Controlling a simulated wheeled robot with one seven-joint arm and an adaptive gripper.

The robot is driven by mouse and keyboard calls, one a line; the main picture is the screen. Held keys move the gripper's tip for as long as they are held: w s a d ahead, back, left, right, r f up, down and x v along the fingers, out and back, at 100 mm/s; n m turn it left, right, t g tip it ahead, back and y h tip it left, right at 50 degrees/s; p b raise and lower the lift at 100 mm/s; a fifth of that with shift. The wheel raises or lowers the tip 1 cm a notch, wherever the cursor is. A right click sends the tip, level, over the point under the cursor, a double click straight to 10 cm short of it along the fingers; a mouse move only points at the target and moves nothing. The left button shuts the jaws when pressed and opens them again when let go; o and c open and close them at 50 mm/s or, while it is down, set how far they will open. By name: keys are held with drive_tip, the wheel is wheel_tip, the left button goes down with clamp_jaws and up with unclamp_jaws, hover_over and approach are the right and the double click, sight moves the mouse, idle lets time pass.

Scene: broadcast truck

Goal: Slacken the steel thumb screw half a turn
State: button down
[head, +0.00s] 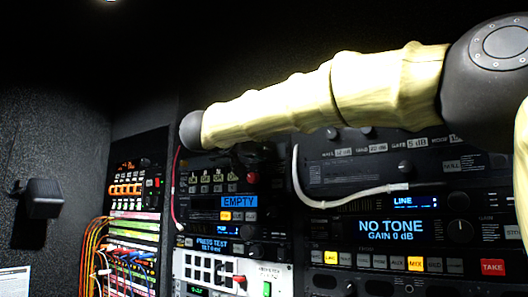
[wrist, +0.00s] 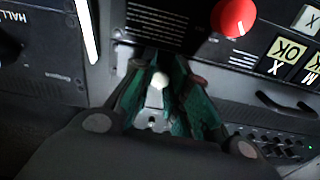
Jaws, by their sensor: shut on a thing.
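In the wrist view my gripper (wrist: 160,72) has its two green-lined fingers closed in at the front edge of a dark rack panel. A small pale, rounded head, which looks like the steel thumb screw (wrist: 160,80), shows between the fingers. The fingers are shut on it, and they hide most of its sides, so its turn angle cannot be read. In the head view my gripper (head: 247,158) is a dark shape just below my arm, in front of the rack. The screw cannot be made out there.
In the head view, a white cable (head: 350,195) loops across the right rack, and coloured patch cables (head: 95,250) hang at left.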

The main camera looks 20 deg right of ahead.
drive_tip(key=shift+w+a+f, duration=0.1)
drive_tip(key=shift+f, duration=0.3)
drive_tip(key=c, duration=1.5)
unclamp_jaws()
drive_tip(key=shift+c, duration=0.2)
drive_tip(key=shift+o, duration=1)
drive_tip(key=shift+r, duration=0.25)
drive_tip(key=v, duration=1.2)
